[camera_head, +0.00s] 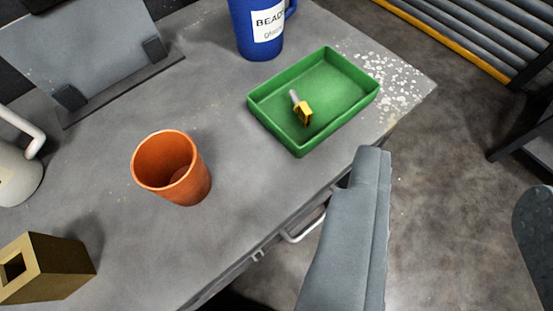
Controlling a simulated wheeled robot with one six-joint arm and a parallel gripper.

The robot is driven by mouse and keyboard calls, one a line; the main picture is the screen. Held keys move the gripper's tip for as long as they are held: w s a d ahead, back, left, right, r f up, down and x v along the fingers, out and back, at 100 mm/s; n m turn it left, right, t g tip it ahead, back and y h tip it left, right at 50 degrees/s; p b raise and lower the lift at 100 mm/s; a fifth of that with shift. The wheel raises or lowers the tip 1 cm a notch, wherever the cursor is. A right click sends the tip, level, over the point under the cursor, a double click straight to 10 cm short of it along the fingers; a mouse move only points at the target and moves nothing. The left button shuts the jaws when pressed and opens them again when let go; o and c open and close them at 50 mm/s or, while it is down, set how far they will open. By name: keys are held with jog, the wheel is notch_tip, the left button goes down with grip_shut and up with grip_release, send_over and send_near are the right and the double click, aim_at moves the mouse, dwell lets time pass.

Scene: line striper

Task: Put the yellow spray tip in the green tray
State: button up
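The yellow spray tip (305,114) lies inside the green tray (345,115), on its floor near the middle. It has a yellow block end and a short grey stem pointing up and left. The green tray sits on the grey bench near its right corner. My gripper (365,170) shows as a grey shape reaching up from the bottom, just below and right of the tray in the picture. It appears apart from the spray tip. Its fingers are seen nearly edge-on, so their opening does not show.
An orange cup (172,170) stands left of the tray. A blue jug (255,30) labelled BEADS stands behind it. A brass-coloured hollow block (50,270), a white-handled container (18,170) and a propped grey panel (85,50) are at left. Bare bench (225,100) lies between cup and tray.

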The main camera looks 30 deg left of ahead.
jog(key=s+d+r+m+t, duration=0.1)
jog(key=s+t, duration=0.3)
jog(key=s, duration=0.5)
jog(key=shift+s+d+m+t+h, duration=0.25)
jog(key=shift+d+m+t+h, duration=0.15)
jog(key=shift+d+m, duration=0.45)
jog(key=shift+r, duration=0.1)
